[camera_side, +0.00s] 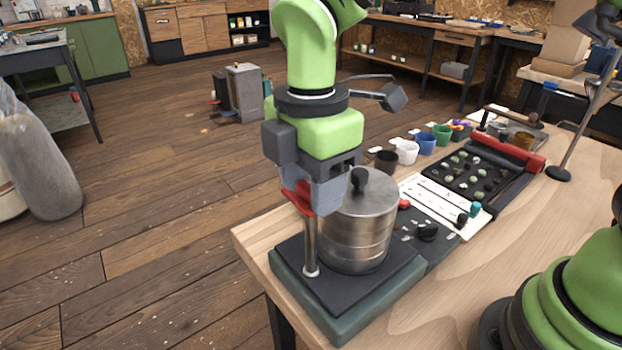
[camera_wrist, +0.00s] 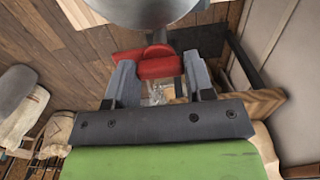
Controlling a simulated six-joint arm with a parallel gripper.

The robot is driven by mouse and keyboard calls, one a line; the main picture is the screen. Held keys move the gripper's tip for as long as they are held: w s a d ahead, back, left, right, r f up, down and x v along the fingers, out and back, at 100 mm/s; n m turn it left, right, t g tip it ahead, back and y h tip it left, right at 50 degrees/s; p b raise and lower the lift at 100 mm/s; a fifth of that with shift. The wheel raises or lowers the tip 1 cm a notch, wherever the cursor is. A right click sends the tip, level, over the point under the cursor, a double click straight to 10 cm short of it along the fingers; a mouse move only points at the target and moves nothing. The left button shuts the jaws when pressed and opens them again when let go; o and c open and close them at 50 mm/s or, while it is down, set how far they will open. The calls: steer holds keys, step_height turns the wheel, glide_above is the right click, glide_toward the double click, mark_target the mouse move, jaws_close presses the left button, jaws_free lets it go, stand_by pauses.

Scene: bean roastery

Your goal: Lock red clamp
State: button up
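The red clamp (camera_side: 300,198) sits at the top of a metal post (camera_side: 310,247) beside a lidded steel pot (camera_side: 358,228). My gripper (camera_side: 325,196) is down at the clamp, on the pot's near left side. In the wrist view, the red clamp (camera_wrist: 160,68) lies between my two spread fingers (camera_wrist: 160,82), its bar reaching close to both. I cannot tell whether the fingers press on it. The rounded metal pot (camera_wrist: 150,8) shows just beyond the clamp. My gripper hides part of the clamp in the side view.
The pot and post stand on a dark base (camera_side: 345,312) at the table's corner. Its lid has a black knob (camera_side: 359,180). To the right are a white panel (camera_side: 445,205), a black tray of beans (camera_side: 465,178) and several coloured cups (camera_side: 425,142).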

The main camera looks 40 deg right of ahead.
steer(key=shift+c, duration=0.9)
steer(key=shift+m, duration=0.3)
steer(key=m, duration=1.7)
steer(key=shift+m, duration=0.3)
